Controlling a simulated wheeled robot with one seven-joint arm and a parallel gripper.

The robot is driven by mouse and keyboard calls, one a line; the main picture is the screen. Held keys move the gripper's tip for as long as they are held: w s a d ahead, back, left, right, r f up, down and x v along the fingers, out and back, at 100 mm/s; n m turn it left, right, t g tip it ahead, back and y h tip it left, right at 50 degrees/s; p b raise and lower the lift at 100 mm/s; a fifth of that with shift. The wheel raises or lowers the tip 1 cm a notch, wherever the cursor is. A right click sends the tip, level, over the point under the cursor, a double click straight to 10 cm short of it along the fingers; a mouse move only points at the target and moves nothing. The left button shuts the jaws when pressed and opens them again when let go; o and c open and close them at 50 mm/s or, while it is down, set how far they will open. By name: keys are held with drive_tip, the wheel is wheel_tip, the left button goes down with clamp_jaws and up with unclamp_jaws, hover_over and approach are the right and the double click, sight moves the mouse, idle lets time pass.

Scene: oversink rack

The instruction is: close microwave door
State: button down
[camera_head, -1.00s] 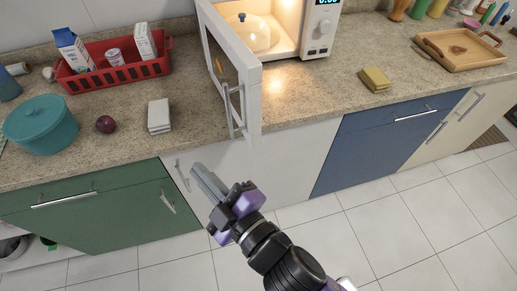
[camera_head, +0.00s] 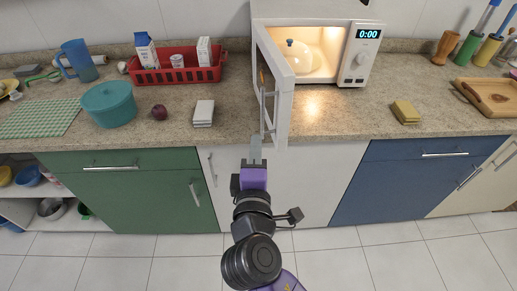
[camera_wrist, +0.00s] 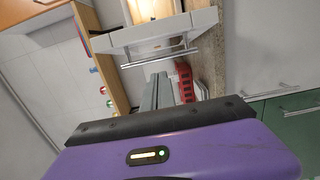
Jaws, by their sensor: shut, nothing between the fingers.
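The white microwave (camera_head: 345,50) stands on the counter with its interior lit. Its door (camera_head: 276,85) is swung open toward me, with a metal handle (camera_head: 267,109) on the face turned to the left. A glass-covered dish (camera_head: 292,57) sits inside. My gripper (camera_head: 255,148) is shut and empty, just in front of the counter edge and below the door's lower end. In the wrist view my fingers (camera_wrist: 162,90) point toward the door (camera_wrist: 153,33) and its handle (camera_wrist: 160,57). I cannot tell whether they touch it.
A red basket (camera_head: 178,69) with cartons, a teal pot (camera_head: 108,104), an apple (camera_head: 159,112) and a white stack (camera_head: 203,113) are left of the door. A yellow sponge (camera_head: 405,112) and a wooden tray (camera_head: 490,95) are to the right. The floor in front is clear.

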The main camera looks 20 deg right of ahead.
drive_tip(key=w+d+p, duration=0.2)
drive_tip(key=w+d, duration=0.3)
drive_tip(key=d, duration=0.1)
drive_tip(key=shift+d, duration=0.15)
drive_tip(key=shift+d, duration=0.15)
